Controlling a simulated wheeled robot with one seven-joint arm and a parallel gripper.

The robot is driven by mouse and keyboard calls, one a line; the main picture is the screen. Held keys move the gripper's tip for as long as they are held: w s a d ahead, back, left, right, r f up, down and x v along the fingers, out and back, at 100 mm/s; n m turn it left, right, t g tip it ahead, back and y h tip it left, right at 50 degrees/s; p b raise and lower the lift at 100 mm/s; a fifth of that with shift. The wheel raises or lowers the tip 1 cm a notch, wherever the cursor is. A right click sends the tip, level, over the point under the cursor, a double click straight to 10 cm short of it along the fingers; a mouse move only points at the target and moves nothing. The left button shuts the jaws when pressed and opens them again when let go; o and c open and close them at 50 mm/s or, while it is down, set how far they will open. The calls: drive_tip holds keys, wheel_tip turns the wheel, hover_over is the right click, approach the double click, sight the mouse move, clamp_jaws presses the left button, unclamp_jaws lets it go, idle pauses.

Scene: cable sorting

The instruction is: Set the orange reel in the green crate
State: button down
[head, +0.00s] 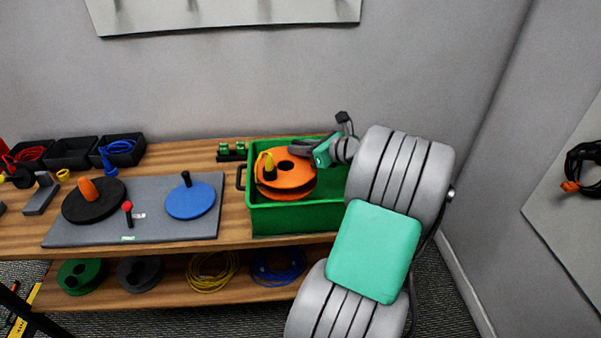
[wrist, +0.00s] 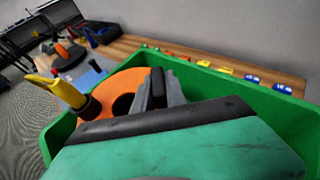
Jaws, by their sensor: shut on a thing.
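The orange reel (head: 287,177) is inside the green crate (head: 295,221), toward its left side. A yellow-tipped piece stands up at the reel's left edge. My gripper (head: 298,147) reaches in from the right and is shut on the orange reel at its far side. In the wrist view the reel (wrist: 124,82) lies just beyond the fingers (wrist: 158,88), with the crate's green walls (wrist: 235,79) around it. The fingers' grip point is partly hidden by the gripper body. I cannot tell whether the reel rests on the crate floor.
Left of the crate, a grey mat (head: 150,226) holds a black disc (head: 84,209) with an orange knob and a blue disc (head: 190,203). Black bins (head: 70,153) stand at the back left. Reels and cables lie on the lower shelf. The crate's right part looks empty.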

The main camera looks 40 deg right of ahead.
sight(300, 165)
wheel_tip(300, 165, down, 6)
drive_tip(key=shift+f+b, duration=0.25)
drive_tip(key=shift+b, duration=0.3)
drive_tip(key=c, duration=1.4)
unclamp_jaws()
drive_tip(key=shift+o, duration=0.2)
drive_tip(key=p+v, duration=0.1)
drive_tip(key=v, duration=1.1)
drive_tip(key=shift+p, duration=0.3)
